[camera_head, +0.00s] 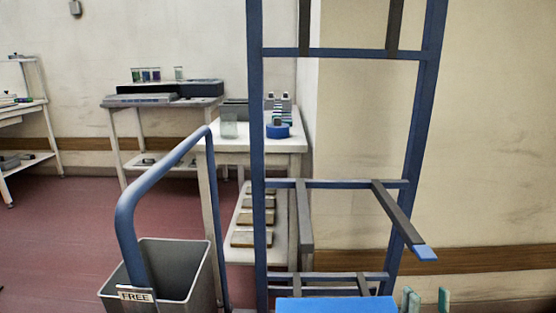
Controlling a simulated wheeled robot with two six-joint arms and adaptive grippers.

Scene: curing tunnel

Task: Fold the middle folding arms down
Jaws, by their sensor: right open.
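A tall blue rack frame (256,120) stands in front of me. Its middle crossbar (338,184) carries two dark folding arms. The middle right arm (400,216) slants out towards me and ends in a blue tip. The middle left arm (305,220) also appears to point out and down towards me. The two upper arms (305,25) and (394,25) stand upright above the top crossbar. My right gripper (425,302) shows only its green fingertips at the bottom edge, open and apart from the middle arms. My left gripper is out of view.
A blue panel (335,305) lies low at the rack's front, partly covering the lower arms. A grey bin (193,255) and a curved blue tube (128,210) with a FREE label stand at left. A white table (230,142) stands behind the rack. Bare wall lies right.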

